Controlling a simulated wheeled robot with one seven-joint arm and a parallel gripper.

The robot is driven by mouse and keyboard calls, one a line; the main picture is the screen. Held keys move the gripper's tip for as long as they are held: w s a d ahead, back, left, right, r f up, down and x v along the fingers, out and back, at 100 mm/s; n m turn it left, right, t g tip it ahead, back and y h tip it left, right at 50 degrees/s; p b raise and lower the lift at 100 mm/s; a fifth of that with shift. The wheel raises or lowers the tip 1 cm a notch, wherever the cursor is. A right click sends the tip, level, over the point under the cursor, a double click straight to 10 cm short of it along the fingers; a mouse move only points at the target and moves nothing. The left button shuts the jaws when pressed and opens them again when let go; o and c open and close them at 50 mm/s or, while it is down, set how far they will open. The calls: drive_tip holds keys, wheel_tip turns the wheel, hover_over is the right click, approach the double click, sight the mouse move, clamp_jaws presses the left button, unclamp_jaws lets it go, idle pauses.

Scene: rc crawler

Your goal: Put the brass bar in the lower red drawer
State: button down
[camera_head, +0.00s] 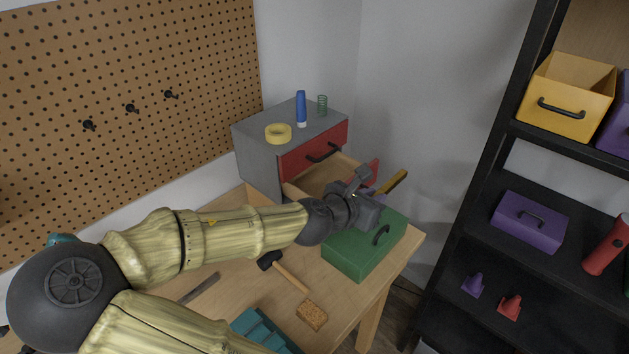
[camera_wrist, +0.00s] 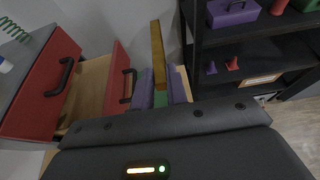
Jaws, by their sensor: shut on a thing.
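The brass bar (camera_head: 397,181) is a long yellow-brown stick, also seen in the wrist view (camera_wrist: 157,55). My gripper (camera_head: 376,191) is shut on it near one end; the rest points away from the jaws. In the wrist view, the purple-sided fingers (camera_wrist: 161,92) flank the bar. The lower red drawer (camera_head: 323,172) is pulled open from the grey cabinet, its wooden inside partly visible. Its red front with black handle (camera_wrist: 117,79) shows left of the bar in the wrist view. The bar is outside the drawer, beyond its front. My gripper partly hides the drawer in the head view.
The upper red drawer (camera_head: 315,150) is shut. A green toolbox (camera_head: 352,254) lies below my gripper. A hammer (camera_head: 290,277) and sponge (camera_head: 312,315) lie nearby. A black shelf (camera_head: 470,225) stands right.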

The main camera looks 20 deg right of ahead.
drive_tip(key=w+a+f+p, duration=0.1)
drive_tip(key=w+a+p, duration=0.1)
drive_tip(key=w+p, duration=0.2)
drive_tip(key=w+a+f+p, duration=0.1)
drive_tip(key=w+a+p, duration=0.1)
drive_tip(key=w+p, duration=0.2)
drive_tip(key=w+a+f+p, duration=0.1)
drive_tip(key=w+a+p, duration=0.2)
drive_tip(key=w, duration=0.6)
drive_tip(key=shift+w+p, duration=0.3)
drive_tip(key=shift+p, duration=0.55)
drive_tip(key=shift+f, duration=0.25)
wheel_tip(320, 180, down, 3)
drive_tip(key=shift+r+p, duration=0.15)
drive_tip(key=shift+p, duration=0.7)
drive_tip(key=shift+w+a+f+p, duration=0.2)
drive_tip(key=shift+w+f+p, duration=0.15)
drive_tip(key=shift+p, duration=0.05)
drive_tip(key=shift+f, duration=0.1)
